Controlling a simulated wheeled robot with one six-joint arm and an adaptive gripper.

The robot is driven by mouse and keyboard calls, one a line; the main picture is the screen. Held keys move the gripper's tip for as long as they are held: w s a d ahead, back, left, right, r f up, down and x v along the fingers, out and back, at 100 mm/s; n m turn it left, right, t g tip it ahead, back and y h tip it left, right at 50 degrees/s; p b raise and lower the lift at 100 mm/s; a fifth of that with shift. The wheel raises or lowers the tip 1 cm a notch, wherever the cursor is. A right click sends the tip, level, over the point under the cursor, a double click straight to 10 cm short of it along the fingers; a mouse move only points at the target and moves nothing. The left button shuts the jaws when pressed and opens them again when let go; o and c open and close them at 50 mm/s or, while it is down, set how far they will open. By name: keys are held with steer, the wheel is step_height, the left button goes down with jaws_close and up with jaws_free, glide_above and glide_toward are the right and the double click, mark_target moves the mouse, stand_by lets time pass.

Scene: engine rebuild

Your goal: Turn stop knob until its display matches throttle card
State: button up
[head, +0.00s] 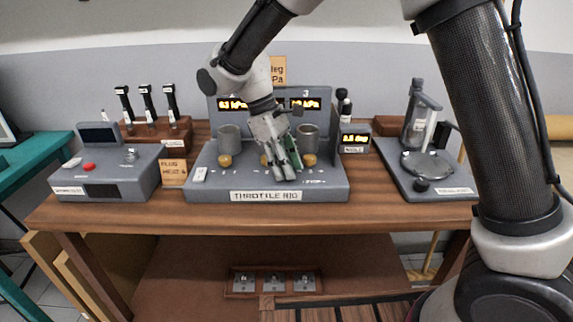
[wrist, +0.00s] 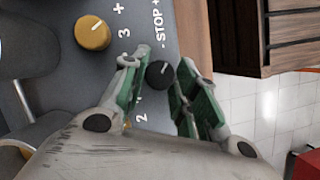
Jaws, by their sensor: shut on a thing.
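The throttle rig (head: 320,188) is a grey console on the wooden bench. The black stop knob (wrist: 160,76) has a white pointer line and sits beside the "STOP" print in the wrist view. My gripper (head: 287,172) reaches down over the rig, and its green-padded fingers are shut on the stop knob, one on each side. In the head view the fingers hide the knob. The rig's lit orange displays (head: 233,104) show kPa values, partly covered by my arm. An orange card (head: 279,69) stands behind the rig, its text partly hidden and cut to "leg" and "Pa".
A yellow knob (wrist: 93,33) marked 3 is close to my fingers. Grey cylinders (head: 308,137) stand on the rig. A small lit display box (head: 354,141) is at its right. A grey unit with a red button (head: 89,166) is left, and a scale-like device (head: 428,166) right.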

stand_by(0.4)
steer(key=o, duration=1)
steer(key=v, duration=1.2)
